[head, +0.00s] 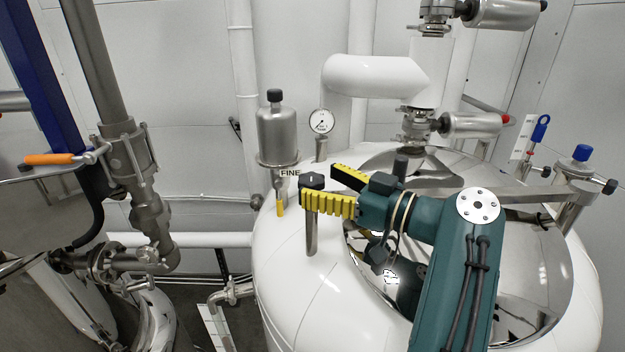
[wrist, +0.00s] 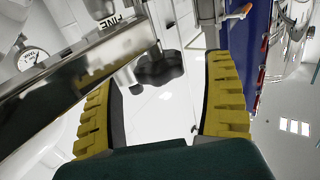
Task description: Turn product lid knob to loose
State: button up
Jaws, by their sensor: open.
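The black lobed knob (head: 312,181) stands on a steel post at the left side of the shiny product lid (head: 540,285). In the wrist view the black knob (wrist: 160,68) shows between my two yellow-padded fingers, near their tips, with a gap on each side. My gripper (head: 319,186) is open and reaches from the right, its fingers level with the knob. It also shows in the wrist view (wrist: 165,72). A steel bar (head: 535,193) crosses the lid; my arm hides part of it. In the wrist view the bar (wrist: 75,75) passes beside the left finger.
A steel canister (head: 279,134) with a FINE label stands just behind the knob. A pressure gauge (head: 322,121) is beside it. A white pipe (head: 370,76) rises behind the lid. A blue-topped knob (head: 583,153) is at right, and an orange-handled valve (head: 50,159) at left.

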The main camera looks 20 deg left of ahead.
jog(key=v, duration=0.9)
jog(key=shift+d, duration=0.3)
